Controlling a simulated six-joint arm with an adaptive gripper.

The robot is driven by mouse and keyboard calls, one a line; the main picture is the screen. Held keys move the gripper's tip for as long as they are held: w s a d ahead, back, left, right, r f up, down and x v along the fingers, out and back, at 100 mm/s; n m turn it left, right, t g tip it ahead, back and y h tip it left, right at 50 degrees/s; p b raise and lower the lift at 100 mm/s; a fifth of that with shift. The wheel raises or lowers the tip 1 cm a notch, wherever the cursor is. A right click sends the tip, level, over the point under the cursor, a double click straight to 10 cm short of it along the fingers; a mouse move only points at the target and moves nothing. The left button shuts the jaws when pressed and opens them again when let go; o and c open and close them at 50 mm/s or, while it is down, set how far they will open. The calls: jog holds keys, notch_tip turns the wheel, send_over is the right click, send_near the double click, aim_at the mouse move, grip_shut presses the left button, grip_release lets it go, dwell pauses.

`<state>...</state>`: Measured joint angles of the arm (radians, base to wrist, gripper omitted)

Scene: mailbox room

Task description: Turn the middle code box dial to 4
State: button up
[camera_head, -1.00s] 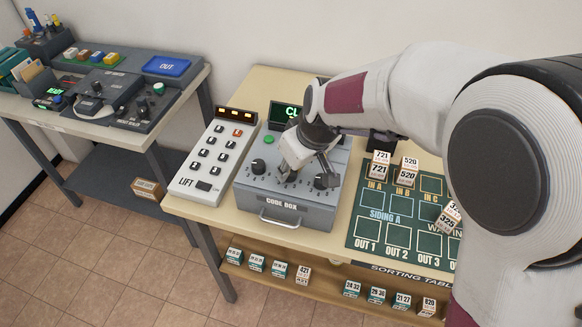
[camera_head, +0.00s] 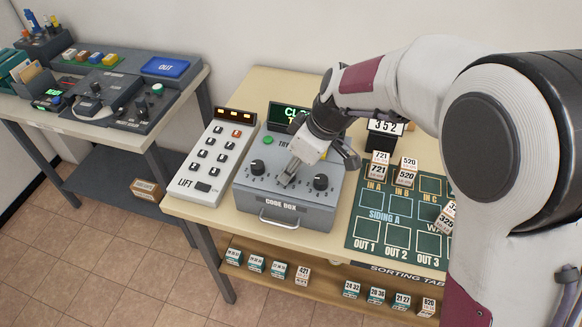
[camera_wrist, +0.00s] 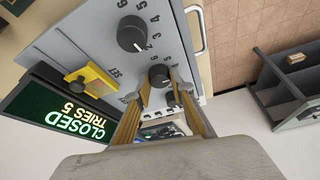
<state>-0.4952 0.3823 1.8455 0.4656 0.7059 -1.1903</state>
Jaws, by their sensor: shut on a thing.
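The grey code box (camera_head: 285,211) stands on the table with three black dials in a row. My gripper (camera_head: 290,179) is shut on the middle dial (camera_wrist: 160,75), with its fingertips on either side of it in the wrist view. The left dial (camera_head: 257,167) and right dial (camera_head: 320,183) are clear of the fingers. The pointer setting of the middle dial cannot be made out. The box's display (camera_wrist: 60,110) reads "CLOSED TRIES 5" in the wrist view.
A green button (camera_head: 268,141) and a yellow SET piece (camera_wrist: 90,82) are on the code box. The LIFT keypad (camera_head: 207,160) stands close on the left.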

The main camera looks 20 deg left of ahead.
aim_at(302, 183)
dwell(0.4)
jog(key=o, duration=1.1)
jog(key=v, duration=0.7)
jog(key=shift+r, duration=0.25)
jog(key=shift+d, duration=0.1)
